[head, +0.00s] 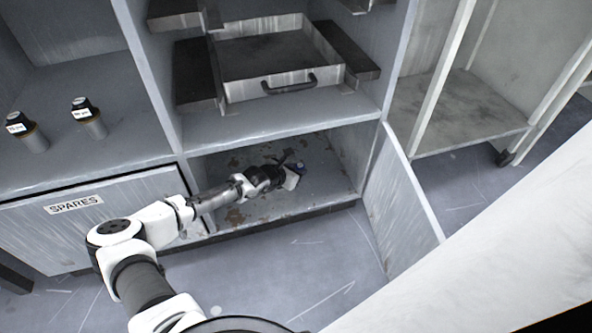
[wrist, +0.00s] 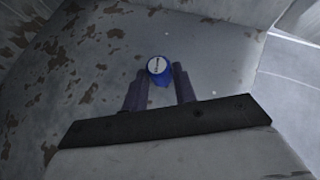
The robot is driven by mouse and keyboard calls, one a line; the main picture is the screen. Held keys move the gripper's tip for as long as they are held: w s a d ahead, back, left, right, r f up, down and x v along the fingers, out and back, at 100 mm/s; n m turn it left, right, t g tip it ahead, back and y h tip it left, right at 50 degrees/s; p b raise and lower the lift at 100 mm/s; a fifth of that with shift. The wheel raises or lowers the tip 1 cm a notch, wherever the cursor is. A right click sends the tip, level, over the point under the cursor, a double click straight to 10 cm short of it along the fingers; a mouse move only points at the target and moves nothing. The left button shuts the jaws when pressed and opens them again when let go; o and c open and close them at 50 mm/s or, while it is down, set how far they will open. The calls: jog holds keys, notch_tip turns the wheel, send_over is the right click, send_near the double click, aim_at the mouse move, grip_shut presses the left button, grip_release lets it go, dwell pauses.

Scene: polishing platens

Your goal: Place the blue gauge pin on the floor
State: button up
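The blue gauge pin (wrist: 158,70) shows its round blue cap with a white label in the wrist view, between my two fingertips. My gripper (wrist: 160,77) is partly closed, with one finger against each side of the pin; no clear gap shows. In the head view my gripper (head: 293,176) is inside the low open compartment of the cabinet, with a small bit of blue (head: 301,166) at its tip. The pin's lower end is hidden. The grey floor (head: 310,255) lies in front of the cabinet.
The compartment base (head: 245,160) is rust-stained. An open door panel (head: 403,200) stands at its right side. A tray with a handle (head: 290,83) sits above. Two dark-capped cylinders (head: 90,120) stand on the left shelf, above a SPARES panel (head: 85,225). The floor in front looks clear.

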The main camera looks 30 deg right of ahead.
jog(key=o, duration=0.4)
jog(key=shift+c, duration=0.2)
jog(key=shift+r, duration=0.2)
jog(key=p+v, duration=0.4)
jog(key=v, duration=0.8)
jog(key=shift+p, duration=0.4)
